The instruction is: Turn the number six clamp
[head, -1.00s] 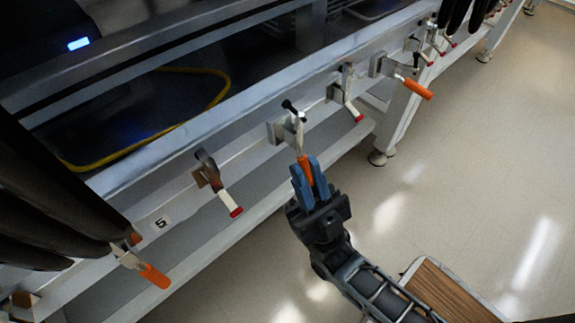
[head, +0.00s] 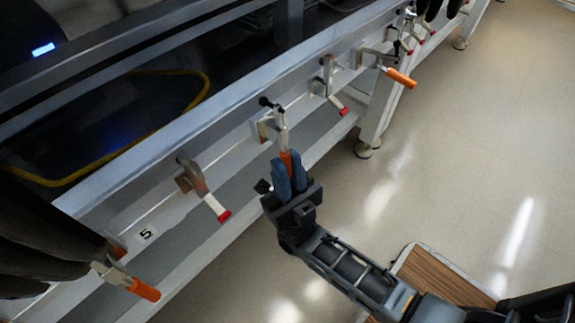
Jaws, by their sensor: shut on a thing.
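The handle's lower part is hidden between the fingers. No number six label shows; a "5" label (head: 146,233) is on the rail further left.
Red-tipped clamps (head: 207,192) and (head: 330,90) stick out on either side. Orange-handled clamps (head: 130,279) and (head: 392,72) are further along. Dark gloves (head: 45,235) hang at left. A bench leg (head: 380,118) stands right; the floor beyond is open.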

